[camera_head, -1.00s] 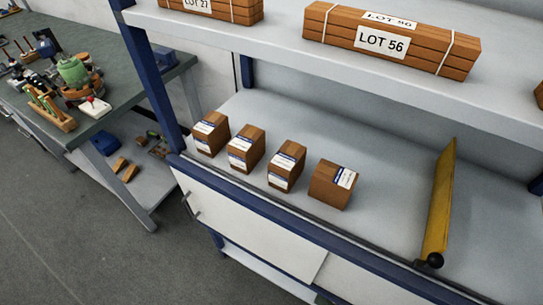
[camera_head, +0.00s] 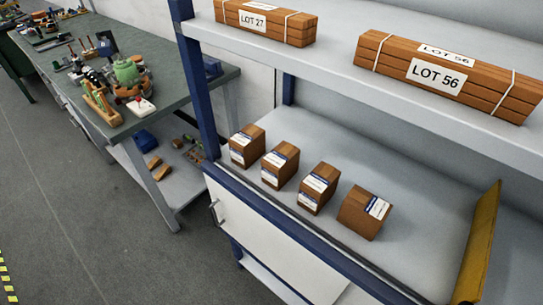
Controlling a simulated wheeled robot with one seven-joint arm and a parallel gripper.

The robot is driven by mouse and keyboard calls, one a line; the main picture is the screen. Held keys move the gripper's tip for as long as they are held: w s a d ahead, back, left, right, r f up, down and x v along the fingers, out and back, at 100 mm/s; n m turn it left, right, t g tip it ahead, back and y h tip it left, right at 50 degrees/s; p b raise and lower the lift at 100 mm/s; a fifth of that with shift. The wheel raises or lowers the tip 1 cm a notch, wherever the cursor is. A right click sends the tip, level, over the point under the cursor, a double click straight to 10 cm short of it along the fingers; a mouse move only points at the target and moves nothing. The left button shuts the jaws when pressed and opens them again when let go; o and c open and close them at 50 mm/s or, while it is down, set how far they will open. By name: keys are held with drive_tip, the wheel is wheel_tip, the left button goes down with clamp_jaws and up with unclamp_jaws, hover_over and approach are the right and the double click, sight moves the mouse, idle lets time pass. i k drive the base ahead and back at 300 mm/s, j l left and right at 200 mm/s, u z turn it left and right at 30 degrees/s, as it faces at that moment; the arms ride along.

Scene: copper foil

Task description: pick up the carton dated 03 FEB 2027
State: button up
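Several small brown cartons stand in a row on the grey shelf, near its front edge. From left to right they are the first carton (camera_head: 247,145), the second carton (camera_head: 280,166), the third carton (camera_head: 319,188) and the fourth carton (camera_head: 364,213). The first three show white and blue labels on their front and top. The fourth is turned differently, with a label on its top edge and a plain brown front. The print is too small to read, so I cannot tell which carton carries 03 FEB 2027. My gripper is not in view.
An upper shelf (camera_head: 330,72) above the cartons holds bundles marked LOT 27 (camera_head: 265,22) and LOT 56 (camera_head: 445,75). A yellow divider (camera_head: 478,245) stands to the right. A blue post (camera_head: 200,85) rises at left, beside a cluttered workbench (camera_head: 185,90). Shelf room right of the cartons is free.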

sight(247, 146)
drive_tip(key=i+j, duration=0.1)
drive_tip(key=j, duration=0.25)
drive_tip(key=i+j+u, duration=0.15)
drive_tip(key=j, duration=0.6)
drive_tip(key=i+j+u, duration=0.15)
drive_tip(key=j, duration=0.2)
drive_tip(key=i+j, duration=0.1)
drive_tip(key=j, duration=0.2)
drive_tip(key=i+j, duration=0.15)
drive_tip(key=j, duration=0.15)
drive_tip(key=i+j, duration=0.1)
drive_tip(key=j, duration=0.2)
drive_tip(key=i+j+u, duration=0.15)
drive_tip(key=i+j, duration=0.05)
drive_tip(key=i, duration=0.1)
